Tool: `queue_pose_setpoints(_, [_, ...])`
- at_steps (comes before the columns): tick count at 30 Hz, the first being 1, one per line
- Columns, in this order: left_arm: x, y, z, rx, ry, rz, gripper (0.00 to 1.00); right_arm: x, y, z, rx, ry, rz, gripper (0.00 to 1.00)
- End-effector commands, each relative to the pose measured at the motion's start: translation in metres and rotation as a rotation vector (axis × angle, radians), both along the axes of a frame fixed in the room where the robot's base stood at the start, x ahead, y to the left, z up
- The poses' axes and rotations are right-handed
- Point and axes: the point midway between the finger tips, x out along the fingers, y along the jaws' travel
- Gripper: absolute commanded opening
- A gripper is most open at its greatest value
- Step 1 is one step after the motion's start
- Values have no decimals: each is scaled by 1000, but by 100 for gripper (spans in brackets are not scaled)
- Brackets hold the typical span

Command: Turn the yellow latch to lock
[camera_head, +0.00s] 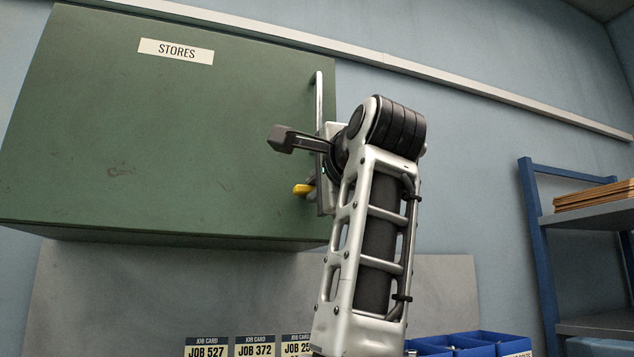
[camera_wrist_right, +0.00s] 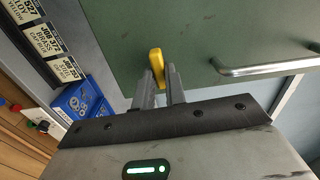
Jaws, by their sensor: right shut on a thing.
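A green cabinet (camera_head: 140,130) labelled STORES hangs on the wall, its door shut. The yellow latch (camera_head: 303,189) sits near the lower right of the door, partly hidden by my right gripper. In the right wrist view the latch (camera_wrist_right: 156,62) shows its yellow end between the two fingers of my right gripper (camera_wrist_right: 160,80). The right gripper is shut on it. In the head view my right arm covers the area right of the latch. My left gripper is not in view.
A metal bar handle (camera_head: 319,110) runs along the door's right edge, above the latch; it also shows in the wrist view (camera_wrist_right: 265,68). Job cards (camera_head: 255,347) and blue bins (camera_head: 465,343) lie below. A blue-framed shelf (camera_head: 540,250) stands at right.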

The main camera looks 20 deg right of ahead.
Motion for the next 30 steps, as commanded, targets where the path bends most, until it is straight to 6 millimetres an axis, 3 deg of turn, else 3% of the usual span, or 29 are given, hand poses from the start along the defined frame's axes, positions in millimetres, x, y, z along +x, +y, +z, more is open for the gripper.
queue_pose_setpoints(20, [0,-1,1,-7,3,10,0,0,-1,0,64,1,-2,0])
queue_pose_setpoints(21, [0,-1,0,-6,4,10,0,0,-1,0,64,1,-2,21])
queue_pose_setpoints(23, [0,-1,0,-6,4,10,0,0,-1,0,64,1,-2,35])
queue_pose_setpoints(30, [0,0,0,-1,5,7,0,0,0,0,62,2,-1,35])
